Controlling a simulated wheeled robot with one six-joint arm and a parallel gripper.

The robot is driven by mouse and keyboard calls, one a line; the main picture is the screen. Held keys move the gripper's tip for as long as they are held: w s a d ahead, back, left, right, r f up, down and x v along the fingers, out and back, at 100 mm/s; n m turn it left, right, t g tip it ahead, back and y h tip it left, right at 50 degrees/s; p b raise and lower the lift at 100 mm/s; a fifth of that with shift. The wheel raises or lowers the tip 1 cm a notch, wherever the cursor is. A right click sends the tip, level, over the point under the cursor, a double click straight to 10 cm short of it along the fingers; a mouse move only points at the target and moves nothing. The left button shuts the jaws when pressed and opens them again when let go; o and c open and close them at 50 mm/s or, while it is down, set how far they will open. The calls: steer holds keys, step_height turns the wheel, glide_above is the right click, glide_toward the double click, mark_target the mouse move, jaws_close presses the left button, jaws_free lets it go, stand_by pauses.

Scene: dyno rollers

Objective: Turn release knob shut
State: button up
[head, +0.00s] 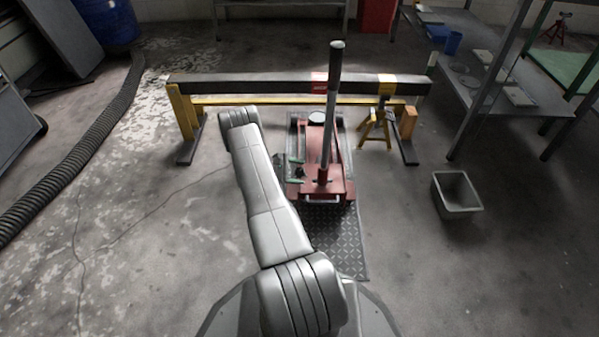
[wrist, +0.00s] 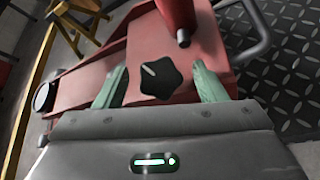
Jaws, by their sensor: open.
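The release knob (wrist: 161,80) is a black, star-shaped knob with a white pointer line, on the red body of a floor jack (wrist: 95,75). In the wrist view it lies between the two green fingertips of my gripper (wrist: 158,88), with gaps on both sides. My gripper is open and does not visibly touch the knob. In the head view the red jack (head: 318,185) stands on a dark plate with its long handle (head: 333,100) upright. My gripper (head: 296,170) shows at the jack's left side, and the knob is small there.
A dark beam on yellow stands (head: 240,85) crosses behind the jack. A yellow jack stand (head: 376,125) is to the right of the jack. A grey bin (head: 457,194) sits on the floor at right. The treadplate (head: 338,245) extends in front. A ribbed hose (head: 75,160) lies at left.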

steer(key=p+v, duration=0.3)
steer(key=v, duration=1)
steer(key=shift+d, duration=0.1)
steer(key=b+x, duration=0.3)
steer(key=x, duration=1.1)
steer(key=shift+b, duration=0.3)
steer(key=shift+r, duration=0.1)
